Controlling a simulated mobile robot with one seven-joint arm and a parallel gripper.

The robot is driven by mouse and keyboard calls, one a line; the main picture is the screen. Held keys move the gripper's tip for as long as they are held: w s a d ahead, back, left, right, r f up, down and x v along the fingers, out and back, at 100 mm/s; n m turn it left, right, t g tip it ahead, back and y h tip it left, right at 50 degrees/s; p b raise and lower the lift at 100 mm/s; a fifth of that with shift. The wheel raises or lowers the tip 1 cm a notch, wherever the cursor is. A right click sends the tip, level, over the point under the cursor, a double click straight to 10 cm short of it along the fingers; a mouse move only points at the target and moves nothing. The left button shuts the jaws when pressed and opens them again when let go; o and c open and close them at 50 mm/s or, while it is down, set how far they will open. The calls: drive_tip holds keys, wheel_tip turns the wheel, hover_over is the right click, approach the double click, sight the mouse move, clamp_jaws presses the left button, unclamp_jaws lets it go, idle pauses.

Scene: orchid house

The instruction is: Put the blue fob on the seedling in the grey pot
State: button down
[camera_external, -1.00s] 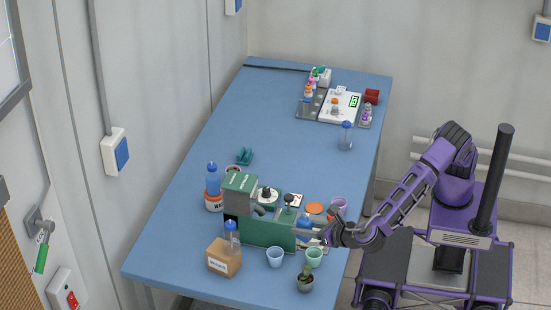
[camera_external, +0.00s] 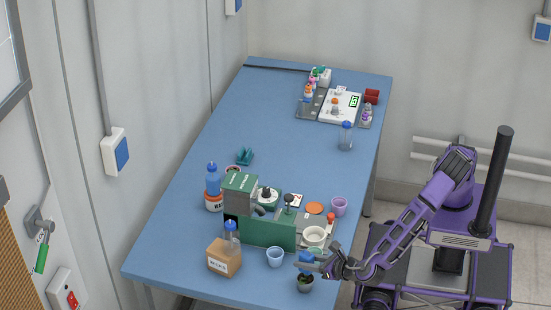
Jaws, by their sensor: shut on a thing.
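The grey pot (camera_external: 305,285) with its small green seedling stands at the near right corner of the blue table. My gripper (camera_external: 317,267) reaches in from the right, just above and behind the pot. It is shut on the blue fob (camera_external: 306,257), which is at the seedling's top. The seedling is largely hidden by the fob and gripper. I cannot tell whether the fob touches the seedling or is held just above it.
A light blue cup (camera_external: 275,257) stands left of the pot. A green cup is partly hidden behind my gripper. A green box-like device (camera_external: 265,232), a cardboard box (camera_external: 224,258), a white bowl (camera_external: 314,236) and a purple cup (camera_external: 339,206) are close by. The table's middle is mostly clear.

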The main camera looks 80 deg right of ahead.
drive_tip(key=shift+f, duration=1.45)
drive_tip(key=shift+f, duration=0.1)
drive_tip(key=c, duration=0.5)
unclamp_jaws()
drive_tip(key=v, duration=1.2)
drive_tip(key=shift+a, duration=0.1)
